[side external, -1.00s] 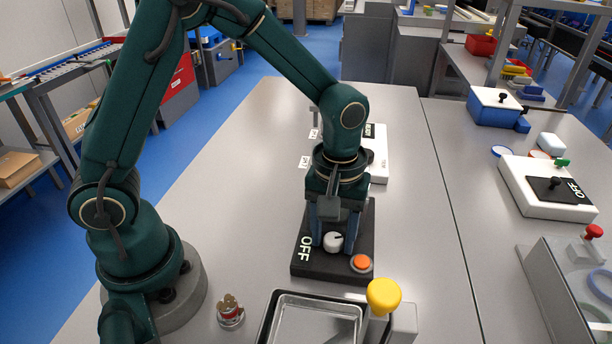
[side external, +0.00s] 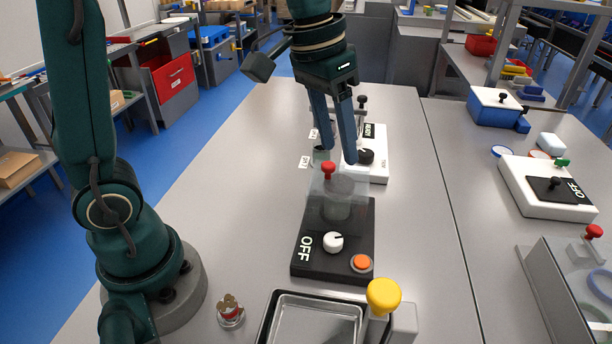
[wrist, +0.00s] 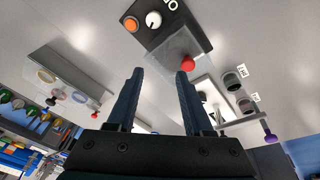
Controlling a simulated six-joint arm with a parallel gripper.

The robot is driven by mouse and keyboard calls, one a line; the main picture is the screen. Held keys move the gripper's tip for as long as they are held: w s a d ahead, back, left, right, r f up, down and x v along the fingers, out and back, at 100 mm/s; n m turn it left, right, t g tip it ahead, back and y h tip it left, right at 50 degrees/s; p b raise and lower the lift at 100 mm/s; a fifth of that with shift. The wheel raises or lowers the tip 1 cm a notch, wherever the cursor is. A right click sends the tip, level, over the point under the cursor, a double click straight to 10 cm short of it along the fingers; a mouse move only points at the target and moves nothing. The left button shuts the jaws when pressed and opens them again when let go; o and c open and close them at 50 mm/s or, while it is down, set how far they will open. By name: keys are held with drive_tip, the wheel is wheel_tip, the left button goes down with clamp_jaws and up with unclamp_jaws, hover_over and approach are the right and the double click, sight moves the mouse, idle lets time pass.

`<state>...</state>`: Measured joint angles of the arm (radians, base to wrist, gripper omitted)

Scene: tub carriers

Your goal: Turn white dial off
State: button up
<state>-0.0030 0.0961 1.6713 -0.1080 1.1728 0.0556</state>
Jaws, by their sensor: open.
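The white dial (side external: 333,242) sits on a black panel (side external: 308,268), to the right of the word OFF. Its dark pointer mark faces right, away from OFF. The dial also shows at the top of the wrist view (wrist: 153,19). My gripper (side external: 340,156) is open and empty, raised above and behind the panel, well apart from the dial. In the wrist view the two fingers (wrist: 160,72) are spread, with nothing between them.
An orange button (side external: 361,263) is beside the dial. A clear cover with a red knob (side external: 328,170) stands at the panel's back, under my fingers. Behind it is a white unit with a black knob (side external: 366,157). A metal tray (side external: 315,318) lies in front.

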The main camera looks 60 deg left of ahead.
wheel_tip(320, 180, up, 6)
drive_tip(key=a+m+t, duration=0.1)
drive_tip(key=m+t, duration=0.1)
drive_tip(key=m, duration=0.2)
drive_tip(key=shift+a+m, duration=0.3)
drive_tip(key=shift+a, duration=0.1)
drive_tip(key=shift+r, duration=0.1)
